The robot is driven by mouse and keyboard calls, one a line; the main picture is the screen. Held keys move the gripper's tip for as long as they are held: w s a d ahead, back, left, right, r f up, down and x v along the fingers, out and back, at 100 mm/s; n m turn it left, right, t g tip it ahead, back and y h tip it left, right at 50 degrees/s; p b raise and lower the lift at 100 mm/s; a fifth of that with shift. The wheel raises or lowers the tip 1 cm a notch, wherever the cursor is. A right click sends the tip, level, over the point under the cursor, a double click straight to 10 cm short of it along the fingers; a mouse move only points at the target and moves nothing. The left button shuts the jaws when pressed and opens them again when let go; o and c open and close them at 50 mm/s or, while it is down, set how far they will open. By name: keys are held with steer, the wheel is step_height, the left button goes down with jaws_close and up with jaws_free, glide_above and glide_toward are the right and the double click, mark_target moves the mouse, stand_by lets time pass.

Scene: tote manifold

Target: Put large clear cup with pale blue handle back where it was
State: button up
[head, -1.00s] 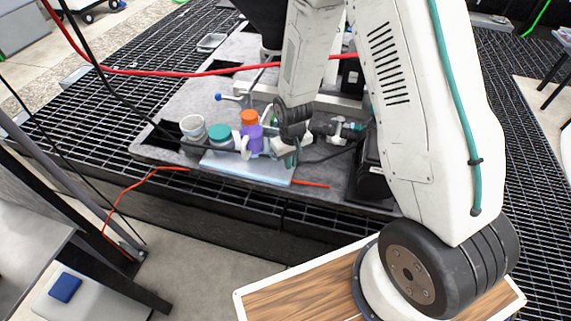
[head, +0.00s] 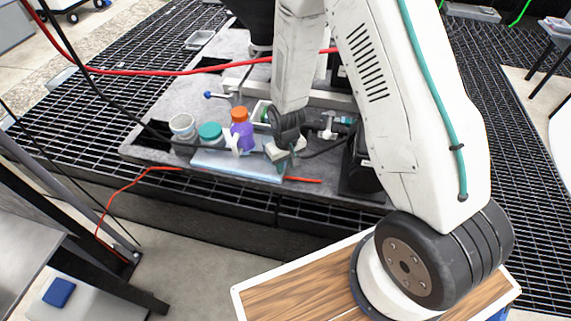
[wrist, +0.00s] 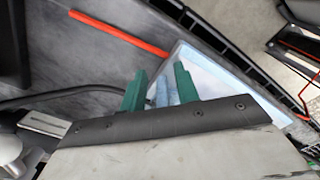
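My gripper (wrist: 162,88) has two green fingers standing apart in the wrist view, with a gap between them. Pale blue strips show in the gap; I cannot tell whether they belong to a handle or to the tray edge behind. In the head view my gripper (head: 287,162) hangs at the right end of the pale blue tray (head: 240,166). That tray also shows behind the fingers in the wrist view (wrist: 210,75). I cannot make out a large clear cup for certain in either view. A pale handle shape (head: 233,142) stands in front of the purple bottle.
A purple bottle with an orange cap (head: 242,130), a teal-lidded jar (head: 210,133) and a white-rimmed jar (head: 183,128) stand along the tray's far side. A red rod (wrist: 120,33) lies beside the tray. A red hose crosses behind. Dark grating surrounds the grey platform.

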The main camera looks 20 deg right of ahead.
steer(key=s+d+r, duration=0.1)
steer(key=s+r, duration=0.1)
steer(key=r, duration=1)
steer(key=s+r, duration=0.2)
steer(key=r, duration=0.9)
steer(key=s+d+r+m+t, duration=0.1)
steer(key=s+d+r, duration=0.2)
steer(key=s+r, duration=1.4)
steer(key=s, duration=0.4)
steer(key=shift+m, duration=0.3)
steer(key=shift+w+d, duration=0.1)
